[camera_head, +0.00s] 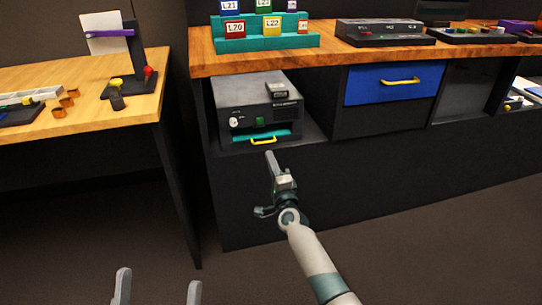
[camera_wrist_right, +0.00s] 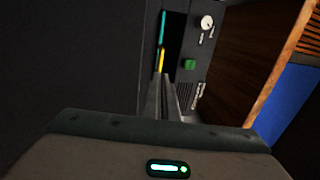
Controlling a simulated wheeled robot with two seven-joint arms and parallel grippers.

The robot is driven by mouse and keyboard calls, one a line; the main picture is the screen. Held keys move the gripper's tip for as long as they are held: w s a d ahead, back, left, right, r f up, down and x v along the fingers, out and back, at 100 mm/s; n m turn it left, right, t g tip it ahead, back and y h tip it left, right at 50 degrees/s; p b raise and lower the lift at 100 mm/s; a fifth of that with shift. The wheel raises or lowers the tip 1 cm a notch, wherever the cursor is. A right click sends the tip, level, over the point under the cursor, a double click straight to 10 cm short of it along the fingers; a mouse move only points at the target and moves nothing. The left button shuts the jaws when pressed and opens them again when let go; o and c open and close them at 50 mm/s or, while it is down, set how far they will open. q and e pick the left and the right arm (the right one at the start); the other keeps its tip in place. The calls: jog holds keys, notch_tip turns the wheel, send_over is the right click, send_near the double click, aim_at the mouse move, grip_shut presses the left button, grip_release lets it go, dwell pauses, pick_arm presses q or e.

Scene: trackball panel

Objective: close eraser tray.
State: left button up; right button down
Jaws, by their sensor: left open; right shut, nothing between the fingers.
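The eraser (camera_head: 258,106) is a dark grey box on a low shelf under the wooden bench. Its teal tray (camera_head: 245,137) with a yellow handle (camera_head: 264,141) shows low on the front face; how far it stands out is hard to tell. In the right wrist view the tray's teal edge (camera_wrist_right: 163,27) and handle (camera_wrist_right: 162,59) lie beside a dark slot. My right gripper (camera_head: 269,156) is shut and empty, its fingertips just below and in front of the handle; contact is unclear. My left gripper (camera_head: 158,285) is open and empty at the bottom edge, far from the eraser.
The shelf's front panel (camera_head: 350,180) stands below the eraser. A blue drawer (camera_head: 370,86) with a yellow handle is to its right. A wooden table (camera_head: 90,118) with small parts is at left. The floor in front is clear.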

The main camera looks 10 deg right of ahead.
pick_arm(q)
jog(key=shift+d+f+g+p, duration=0.35)
jog(key=shift+f+g, duration=0.25)
jog(key=shift+f, duration=0.25)
jog(key=shift+d+f+g+p, duration=0.35)
jog(key=shift+f+g, duration=0.25)
jog(key=shift+f, duration=0.2)
jog(key=shift+d+f+g+p, duration=0.25)
jog(key=shift+d+f+g, duration=0.3)
jog(key=shift+f, duration=0.3)
pick_arm(e)
jog(key=s+f, duration=0.2)
jog(key=s, duration=0.7)
jog(key=shift+d, duration=0.2)
pick_arm(q)
jog(key=shift+a, duration=0.1)
jog(key=shift+r, duration=0.1)
